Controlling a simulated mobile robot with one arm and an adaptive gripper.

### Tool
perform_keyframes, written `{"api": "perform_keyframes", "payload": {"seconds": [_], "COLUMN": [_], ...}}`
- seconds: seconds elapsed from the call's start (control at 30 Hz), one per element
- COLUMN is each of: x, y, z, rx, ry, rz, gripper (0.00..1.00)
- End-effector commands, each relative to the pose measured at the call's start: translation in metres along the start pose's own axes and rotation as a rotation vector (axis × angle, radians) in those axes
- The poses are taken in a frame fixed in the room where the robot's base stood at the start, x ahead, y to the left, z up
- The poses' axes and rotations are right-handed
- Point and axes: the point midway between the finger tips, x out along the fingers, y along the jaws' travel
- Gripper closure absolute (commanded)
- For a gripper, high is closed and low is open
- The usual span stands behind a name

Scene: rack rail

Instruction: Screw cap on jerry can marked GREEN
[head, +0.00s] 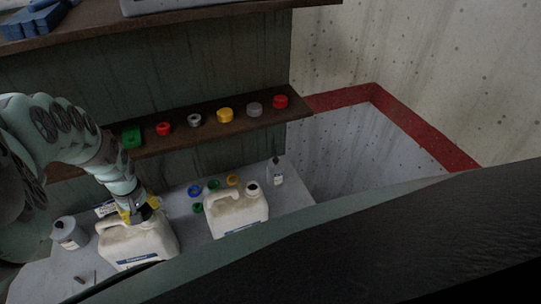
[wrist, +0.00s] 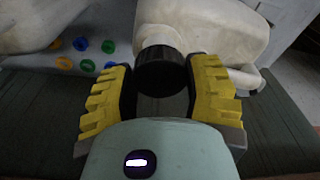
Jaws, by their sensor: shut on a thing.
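My gripper (head: 136,212) is over the neck of the left white jerry can (head: 150,246) on the grey bench. In the wrist view my gripper (wrist: 162,85) has its yellow fingers on both sides of a black cap (wrist: 160,70) and is shut on it. The cap sits at the white neck of the jerry can (wrist: 225,28); I cannot tell whether it is threaded. A second white jerry can (head: 238,215) stands to the right, with a dark opening or cap on top. No GREEN marking is readable on either can.
A brown shelf (head: 180,137) behind the bench carries a row of coloured caps, including a green one (head: 131,138) and a yellow one (head: 225,115). Coloured rings (head: 214,184) lie behind the cans. A grey bottle (head: 69,233) stands at left, a small bottle (head: 277,172) at right.

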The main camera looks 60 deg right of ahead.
Motion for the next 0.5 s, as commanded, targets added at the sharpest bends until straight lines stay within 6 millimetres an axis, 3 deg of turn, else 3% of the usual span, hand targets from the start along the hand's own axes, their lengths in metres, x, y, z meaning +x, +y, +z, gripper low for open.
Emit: {"api": "perform_keyframes", "payload": {"seconds": [0.5], "x": [0.0107], "y": [0.0008], "z": [0.0018], "rx": [0.001], "ry": [-0.001], "rz": [0.0], "gripper": [0.66]}}
